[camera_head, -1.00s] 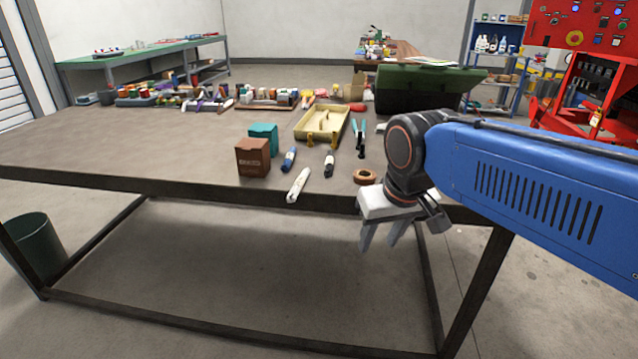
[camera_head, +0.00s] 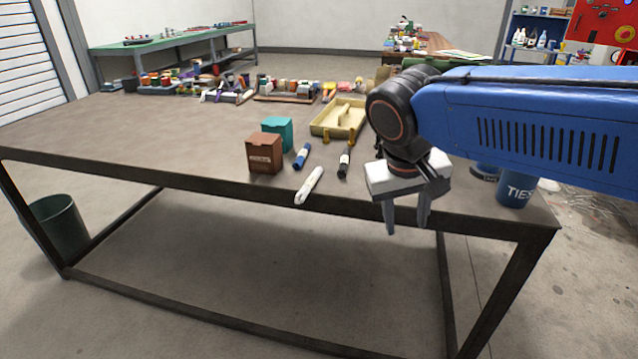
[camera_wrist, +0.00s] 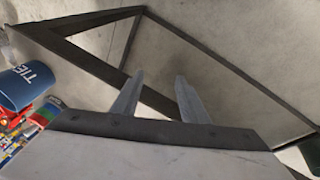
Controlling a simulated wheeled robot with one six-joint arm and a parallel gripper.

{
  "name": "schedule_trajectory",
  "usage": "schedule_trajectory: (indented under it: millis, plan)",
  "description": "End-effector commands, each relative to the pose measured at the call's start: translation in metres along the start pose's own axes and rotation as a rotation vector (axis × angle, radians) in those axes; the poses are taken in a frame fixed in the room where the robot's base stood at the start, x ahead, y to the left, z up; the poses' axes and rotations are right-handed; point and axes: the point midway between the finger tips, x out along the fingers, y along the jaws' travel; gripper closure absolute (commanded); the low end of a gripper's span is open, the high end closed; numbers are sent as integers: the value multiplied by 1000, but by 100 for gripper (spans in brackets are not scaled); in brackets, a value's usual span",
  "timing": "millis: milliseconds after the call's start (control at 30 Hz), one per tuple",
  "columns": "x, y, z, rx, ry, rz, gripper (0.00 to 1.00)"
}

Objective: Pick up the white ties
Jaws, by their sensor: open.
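A slim white bundle (camera_head: 309,186), which looks like the white ties, lies at the front edge of the table, its near end reaching the edge. My gripper (camera_head: 407,222) is open and empty. It hangs in front of the table edge, to the right of the white bundle, fingers pointing down. In the wrist view my open fingers (camera_wrist: 159,80) point past the table frame toward the floor, with nothing between them. A blue cup marked TIES (camera_head: 516,190) stands at the table's right front corner, partly behind my arm. It also shows at the left of the wrist view (camera_wrist: 26,86).
A brown box (camera_head: 264,155), a teal box (camera_head: 278,132), a blue marker (camera_head: 302,156) and a black marker (camera_head: 344,163) stand or lie behind the white bundle. A yellow tray (camera_head: 318,118) is farther back. The table's left side is clear. A bin (camera_head: 56,226) stands below left.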

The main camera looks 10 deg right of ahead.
Motion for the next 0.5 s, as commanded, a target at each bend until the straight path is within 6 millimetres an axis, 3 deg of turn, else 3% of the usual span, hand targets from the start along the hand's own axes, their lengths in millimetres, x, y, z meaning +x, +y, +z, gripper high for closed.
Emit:
schedule_trajectory:
  millis: [500]
  plan:
    - [-52,-81,-59,23,43,203,60]
